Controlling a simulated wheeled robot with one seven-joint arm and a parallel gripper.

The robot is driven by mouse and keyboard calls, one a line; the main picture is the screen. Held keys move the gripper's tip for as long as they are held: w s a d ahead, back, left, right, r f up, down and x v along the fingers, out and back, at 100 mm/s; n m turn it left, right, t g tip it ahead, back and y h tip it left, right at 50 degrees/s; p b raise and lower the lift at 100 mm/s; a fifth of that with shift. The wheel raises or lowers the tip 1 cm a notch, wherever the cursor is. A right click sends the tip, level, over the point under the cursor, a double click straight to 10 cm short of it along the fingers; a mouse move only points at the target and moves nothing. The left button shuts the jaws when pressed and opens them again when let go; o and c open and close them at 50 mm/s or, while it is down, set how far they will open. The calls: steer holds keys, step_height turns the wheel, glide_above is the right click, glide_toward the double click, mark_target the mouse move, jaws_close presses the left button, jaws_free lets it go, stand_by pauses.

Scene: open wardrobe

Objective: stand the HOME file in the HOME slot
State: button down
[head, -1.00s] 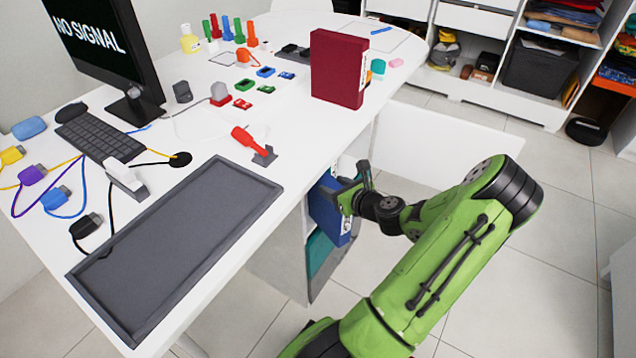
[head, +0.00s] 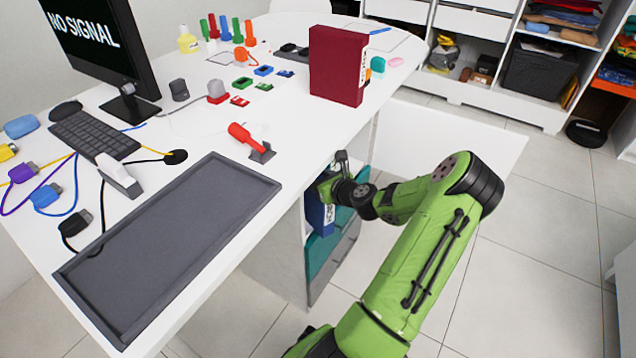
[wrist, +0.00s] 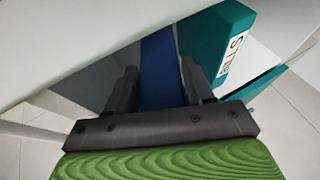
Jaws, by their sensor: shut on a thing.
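The blue file (head: 318,213) is under the desk's right edge, partly inside the open shelf unit there, with a white label whose small lettering looks like HOME. My gripper (head: 338,178) is shut on it near its top. In the wrist view the blue file (wrist: 161,66) stands between both fingers of my gripper (wrist: 160,85). A teal file (wrist: 225,48) with a white label stands beside it, to the right. Teal also shows below the blue file in the head view (head: 322,252). The slot's own marking and the file's inner end are hidden.
A dark red file (head: 337,65) stands upright on the white desk (head: 215,135) above the shelf. A grey tray (head: 170,240) lies near the desk's front. A monitor, keyboard and small gadgets fill the left and back. The floor right of my arm is clear.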

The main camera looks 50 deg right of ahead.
steer(key=shift+c, duration=2.2)
jaws_free()
steer(key=shift+f, duration=0.2)
steer(key=shift+r, duration=0.2)
steer(key=p+v, duration=0.3)
steer(key=v, duration=0.9)
steer(key=shift+f, duration=0.1)
